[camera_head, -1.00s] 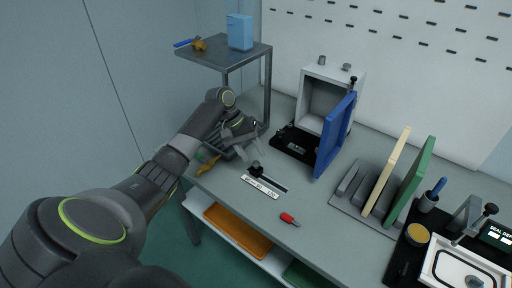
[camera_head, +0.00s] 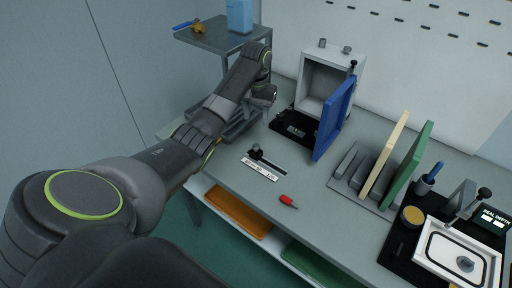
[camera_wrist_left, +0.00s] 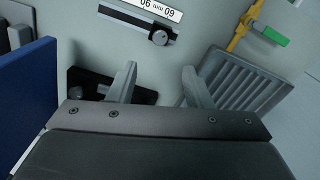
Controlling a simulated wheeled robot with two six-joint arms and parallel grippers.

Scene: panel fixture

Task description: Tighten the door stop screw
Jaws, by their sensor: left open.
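A black round knob (camera_head: 256,151) sits at the left end of a short slotted rail (camera_head: 269,161) with a white printed label on the bench. The knob (camera_wrist_left: 159,37) and rail also show in the left wrist view, beyond the fingers. A blue door panel (camera_head: 335,118) stands open at the grey box fixture (camera_head: 328,85), and a small black knob (camera_head: 353,65) is near its top. My left gripper (camera_wrist_left: 158,88) is open and empty, its fingers well apart and clear of the rail knob. In the head view it is beside the fixture, its fingertips mostly hidden. My right gripper is out of view.
A red-handled tool (camera_head: 288,202) lies at the bench front. Yellow and green panels (camera_head: 408,164) stand in a rack at right. A ribbed grey tray (camera_wrist_left: 240,78) and a yellow tool with a green part (camera_wrist_left: 268,36) are near my gripper. A grey raised shelf (camera_head: 205,40) stands behind.

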